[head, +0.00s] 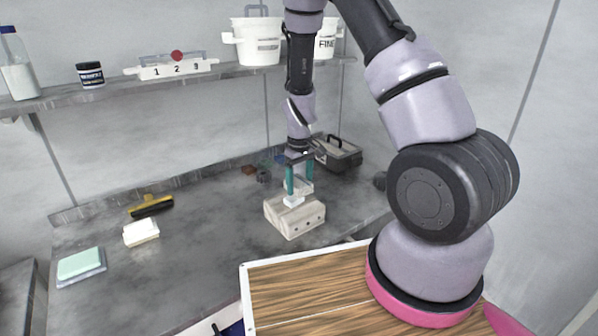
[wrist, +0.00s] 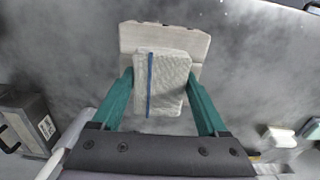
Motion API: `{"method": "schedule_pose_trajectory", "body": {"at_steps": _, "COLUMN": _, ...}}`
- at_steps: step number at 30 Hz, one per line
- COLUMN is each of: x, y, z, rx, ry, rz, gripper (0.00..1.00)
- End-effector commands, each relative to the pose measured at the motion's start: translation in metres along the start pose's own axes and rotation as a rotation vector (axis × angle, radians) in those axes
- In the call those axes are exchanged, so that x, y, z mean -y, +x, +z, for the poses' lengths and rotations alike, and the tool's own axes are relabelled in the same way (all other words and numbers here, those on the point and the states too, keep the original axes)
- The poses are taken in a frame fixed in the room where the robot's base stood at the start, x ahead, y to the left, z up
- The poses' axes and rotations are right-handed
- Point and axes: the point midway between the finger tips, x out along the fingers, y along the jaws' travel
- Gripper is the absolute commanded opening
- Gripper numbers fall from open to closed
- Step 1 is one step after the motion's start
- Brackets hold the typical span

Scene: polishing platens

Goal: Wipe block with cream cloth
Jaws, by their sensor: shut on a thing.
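My gripper (head: 299,188) has its green fingers shut on the sides of a folded, pale, textured cloth with a blue stripe (wrist: 172,85). The cloth also shows between the fingertips in the head view (head: 293,201). It is at the top of a pale beige block (head: 296,222) with small dark holes in its front face; the block's far part also shows in the wrist view (wrist: 165,40). I cannot tell whether the cloth presses on the block. A separate folded cream cloth (head: 141,232) lies on the bench to the left.
A green pad on a grey base (head: 81,265) lies at the far left, and a yellow-and-black brush (head: 150,206) lies behind the cream cloth. A grey toolbox (head: 337,153) stands behind the block. The shelf above holds buckets (head: 258,42).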

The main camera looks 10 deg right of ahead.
Motion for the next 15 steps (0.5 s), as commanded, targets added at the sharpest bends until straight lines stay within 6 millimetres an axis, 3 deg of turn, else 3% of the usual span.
{"method": "schedule_pose_trajectory", "body": {"at_steps": 15, "x": -0.009, "y": -0.044, "z": 0.003, "rx": -0.001, "ry": 0.008, "rz": 0.0, "gripper": 0.32}}
